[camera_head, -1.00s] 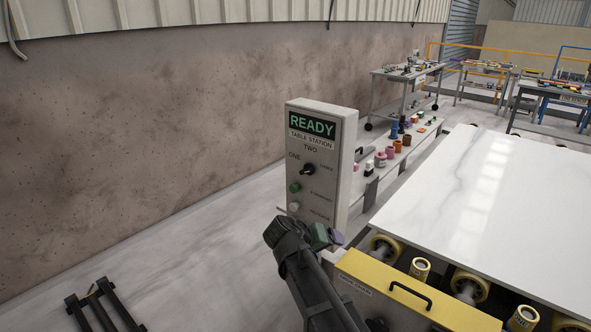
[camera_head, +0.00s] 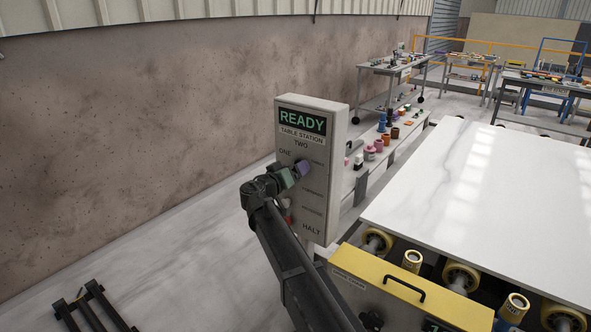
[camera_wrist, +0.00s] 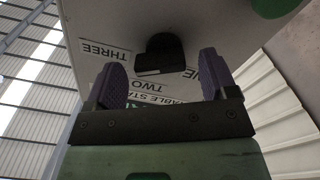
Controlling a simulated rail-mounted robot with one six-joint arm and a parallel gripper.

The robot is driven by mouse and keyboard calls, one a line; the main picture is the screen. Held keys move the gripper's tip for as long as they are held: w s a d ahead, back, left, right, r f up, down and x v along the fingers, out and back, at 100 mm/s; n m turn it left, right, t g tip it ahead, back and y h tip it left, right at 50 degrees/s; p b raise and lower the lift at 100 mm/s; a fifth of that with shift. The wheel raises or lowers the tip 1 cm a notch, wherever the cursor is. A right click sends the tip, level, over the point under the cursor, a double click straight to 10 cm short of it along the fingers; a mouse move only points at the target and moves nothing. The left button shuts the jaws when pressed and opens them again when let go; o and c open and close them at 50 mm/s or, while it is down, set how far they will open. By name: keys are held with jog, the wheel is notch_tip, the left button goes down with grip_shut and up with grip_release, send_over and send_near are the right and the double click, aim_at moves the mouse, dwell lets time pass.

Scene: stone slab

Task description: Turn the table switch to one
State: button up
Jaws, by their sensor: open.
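The table switch is a black knob (camera_wrist: 160,55) on the light grey panel of the table station (camera_head: 318,178). The labels ONE, TWO and THREE stand around it; in the wrist view they appear upside down. My gripper (camera_head: 296,171) is at the panel in front of the knob and hides it in the head view. In the wrist view my purple fingers (camera_wrist: 164,78) are open, one to each side of the knob, with gaps on both sides. I cannot tell which label the knob points to. The panel's screen (camera_head: 302,120) reads READY in green.
Lower buttons on the panel are mostly hidden behind my arm; the word HALT shows at the bottom. A white stone slab (camera_head: 470,200) on yellow rollers lies to the right, with a yellow box (camera_head: 410,290) in front. A shelf with colored items stands behind the panel.

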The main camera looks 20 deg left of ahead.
jog(key=shift+w+d, duration=0.15)
jog(key=shift+w, duration=0.45)
jog(key=c, duration=0.9)
jog(key=shift+c, duration=0.2)
jog(key=shift+n, duration=0.4)
jog(key=n, duration=0.3)
jog(key=shift+n, duration=0.4)
jog(key=shift+a+n, duration=0.2)
jog(key=shift+n, duration=4.65)
jog(key=shift+a+n, duration=0.2)
jog(key=shift+n, duration=4.65)
